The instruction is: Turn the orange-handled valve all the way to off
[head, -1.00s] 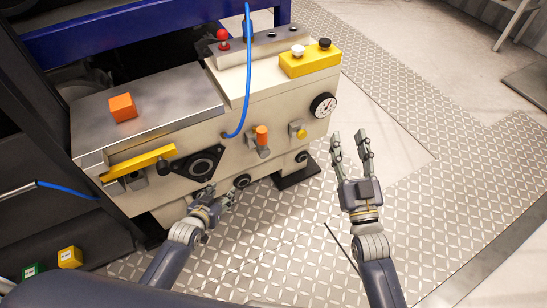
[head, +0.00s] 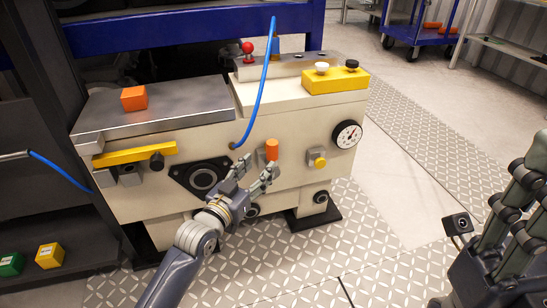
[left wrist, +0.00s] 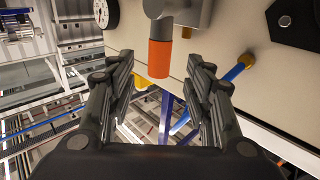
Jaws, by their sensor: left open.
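The orange-handled valve (head: 272,150) is on the front face of the beige drive unit, with its short orange grip pointing up in the head view. The grip also shows in the left wrist view (left wrist: 159,58), hanging from a grey body. My left gripper (head: 258,168) is open and empty just below and left of the valve. In the left wrist view the orange grip lies ahead, between the lines of the spread fingers, and seems apart from them. My right gripper (head: 520,200) is open at the right edge, partly cut off and far from the valve.
A yellow-knobbed fitting (head: 318,160) sits right of the valve, and a dial gauge (head: 347,134) beyond it. A blue hose (head: 261,92) drops to the face just left of the valve. A yellow lever (head: 132,154) is further left. The floor in front is clear.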

